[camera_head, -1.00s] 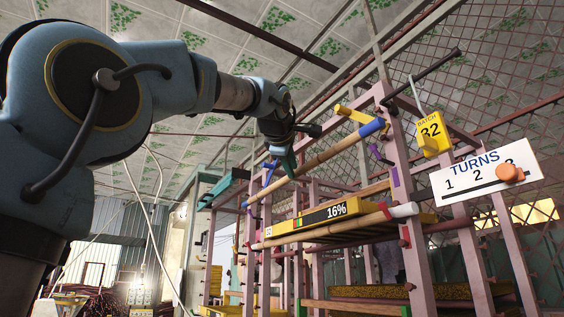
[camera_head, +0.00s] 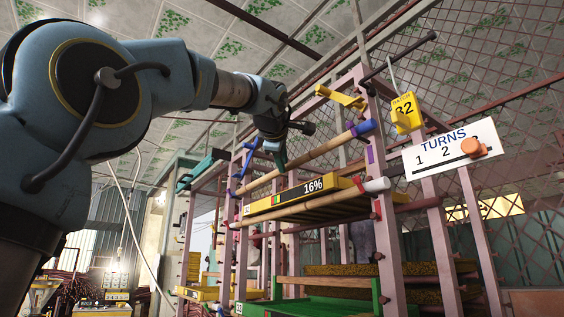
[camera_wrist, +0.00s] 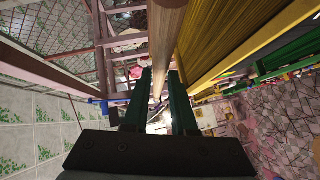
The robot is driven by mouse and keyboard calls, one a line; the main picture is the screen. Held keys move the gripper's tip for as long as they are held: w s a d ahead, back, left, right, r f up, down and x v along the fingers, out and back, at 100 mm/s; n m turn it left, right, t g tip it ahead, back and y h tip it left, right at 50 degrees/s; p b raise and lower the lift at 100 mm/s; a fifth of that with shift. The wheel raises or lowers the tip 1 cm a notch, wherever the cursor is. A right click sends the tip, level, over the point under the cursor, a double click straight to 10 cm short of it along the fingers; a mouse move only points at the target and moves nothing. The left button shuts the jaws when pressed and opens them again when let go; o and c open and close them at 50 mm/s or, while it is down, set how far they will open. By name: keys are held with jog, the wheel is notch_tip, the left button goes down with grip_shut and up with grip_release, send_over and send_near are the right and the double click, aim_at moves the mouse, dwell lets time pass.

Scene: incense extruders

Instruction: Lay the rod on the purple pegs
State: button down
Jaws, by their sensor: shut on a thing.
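The rod (camera_head: 315,153) is a long wooden bar with a blue end (camera_head: 362,129). It slants up to the right across the front of the rack. My gripper (camera_head: 280,160) is shut on it left of its middle. In the wrist view the rod (camera_wrist: 166,35) runs away from between my green fingers (camera_wrist: 158,95). The right purple peg itself seems hidden behind that end. I cannot tell whether the rod touches it. Blue-violet pieces (camera_head: 249,160) show near the left post.
A yellow bracket (camera_head: 340,97) juts out above the rod's right end. A white-ended rod (camera_head: 375,184) lies below, beside a tray marked 16% (camera_head: 305,190).

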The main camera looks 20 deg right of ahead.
jog(key=shift+c, duration=1.6)
grip_release()
jog(key=shift+a, duration=0.1)
jog(key=s+a+b, duration=0.2)
jog(key=a+b, duration=0.1)
jog(key=a, duration=0.6)
jog(key=shift+a, duration=0.35)
